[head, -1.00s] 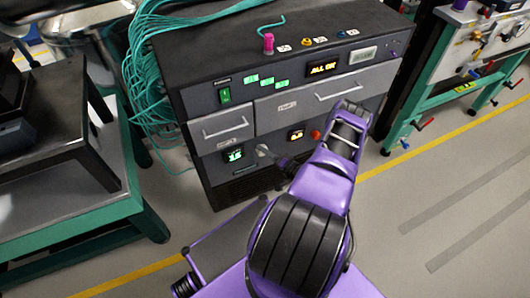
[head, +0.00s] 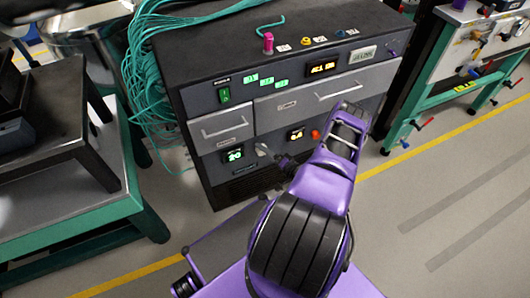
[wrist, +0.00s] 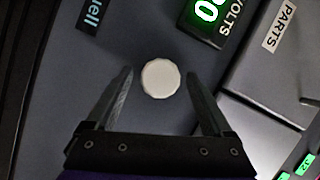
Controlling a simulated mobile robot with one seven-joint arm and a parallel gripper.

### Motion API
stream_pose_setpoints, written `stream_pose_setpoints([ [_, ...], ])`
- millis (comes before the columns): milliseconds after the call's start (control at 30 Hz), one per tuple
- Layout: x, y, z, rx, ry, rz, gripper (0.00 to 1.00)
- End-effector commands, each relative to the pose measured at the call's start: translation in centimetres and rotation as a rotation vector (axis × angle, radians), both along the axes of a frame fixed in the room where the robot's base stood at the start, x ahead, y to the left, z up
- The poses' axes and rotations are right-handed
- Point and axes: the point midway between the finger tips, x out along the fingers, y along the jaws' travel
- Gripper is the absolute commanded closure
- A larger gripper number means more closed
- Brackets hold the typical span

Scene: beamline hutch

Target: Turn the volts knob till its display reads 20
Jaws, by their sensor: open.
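The volts display (head: 234,156) on the lower left of the dark cabinet front glows green and reads 20 in the head view. In the wrist view the VOLTS display (wrist: 206,9) is cut by the top edge, and its last digit is 0. The pale round volts knob (wrist: 160,79) lies between the fingers of my gripper (wrist: 159,74). The fingers are open, with a visible gap on both sides of the knob. In the head view my gripper (head: 277,157) is at the panel beside the small, partly hidden knob (head: 262,149).
An amber display (head: 296,135) and a red knob (head: 315,134) sit close right of my gripper. Drawers with bar handles (head: 338,91) are above. A green-framed bench (head: 140,190) stands at left, with teal cables (head: 150,75) behind. Floor at right is clear.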

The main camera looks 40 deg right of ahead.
Motion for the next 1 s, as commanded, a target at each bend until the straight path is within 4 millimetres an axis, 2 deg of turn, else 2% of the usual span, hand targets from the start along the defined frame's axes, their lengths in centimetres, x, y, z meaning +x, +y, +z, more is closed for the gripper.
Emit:
stream_pose_setpoints([
  [167,-0.3,-0.1,0.1,0.000,0.000,0.000,0.15],
  [267,-1.3,-0.2,0.3,0.000,0.000,0.000,0.15],
  [367,-3.1,-0.5,0.6,0.000,0.001,-0.003,0.15],
  [800,-13.5,-1.9,1.9,-0.001,0.001,-0.003,0.15],
  [1000,-16.2,-2.2,2.3,-0.001,0.000,-0.002,0.15],
])
